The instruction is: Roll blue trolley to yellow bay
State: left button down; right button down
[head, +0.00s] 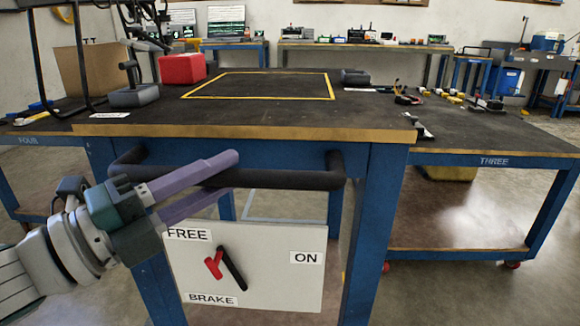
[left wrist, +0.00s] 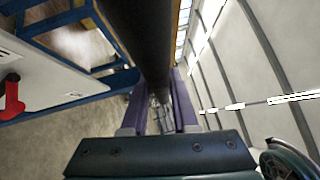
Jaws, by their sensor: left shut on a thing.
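The blue trolley (head: 378,215) stands right in front of me, with blue legs and a dark, wood-edged top. Its black push handle (head: 322,180) runs across the near side; in the left wrist view the black bar (left wrist: 145,40) passes between the fingers. My left gripper (head: 236,168) is shut on the handle's left part, one finger above and one below. A white panel (head: 290,270) under the handle reads FREE, ON and BRAKE. Its lever (head: 228,266) has a red part and a black part; its exact setting is unclear. No yellow floor bay is evident. My right gripper is out of view.
The trolley top carries a red box (head: 182,68), a grey tool (head: 134,92) and a yellow outline (head: 258,98). Bench THREE (head: 490,160) stands close on the right, bench FOUR (head: 28,140) on the left. Open floor (head: 455,285) shows at lower right.

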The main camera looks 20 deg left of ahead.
pick_arm(q)
jog(key=c, duration=0.7)
grip_release()
jog(key=v, duration=1)
jog(key=shift+w, duration=0.1)
